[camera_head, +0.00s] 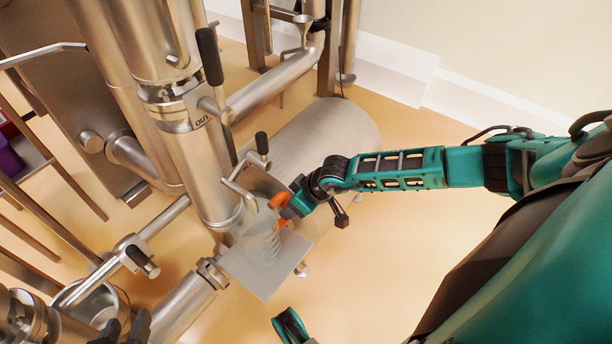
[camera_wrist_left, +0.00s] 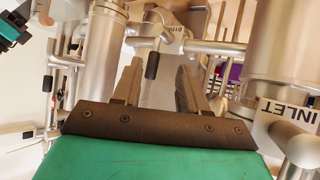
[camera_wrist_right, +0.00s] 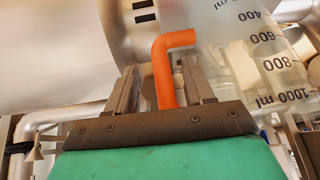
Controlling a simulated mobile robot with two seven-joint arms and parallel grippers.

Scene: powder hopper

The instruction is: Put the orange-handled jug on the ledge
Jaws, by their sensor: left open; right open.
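The clear jug (camera_head: 262,240) with an orange handle (camera_head: 279,201) stands upright on the flat grey ledge (camera_head: 262,281), below the vertical outlet pipe. In the right wrist view the jug (camera_wrist_right: 245,50) shows its millilitre marks. My right gripper (camera_head: 287,207) is open at the handle; the orange handle (camera_wrist_right: 165,75) lies between its fingers in the right wrist view. My left gripper (camera_head: 124,328) is at the lower left of the head view. In the left wrist view it (camera_wrist_left: 155,85) is open and empty, facing pipework.
A pipe with a black-gripped valve lever (camera_head: 209,55) rises above the jug. A large metal cylinder (camera_head: 335,135) lies behind my right gripper. Another valve pipe (camera_head: 140,250) runs left of the ledge. Open floor (camera_head: 430,230) lies to the right.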

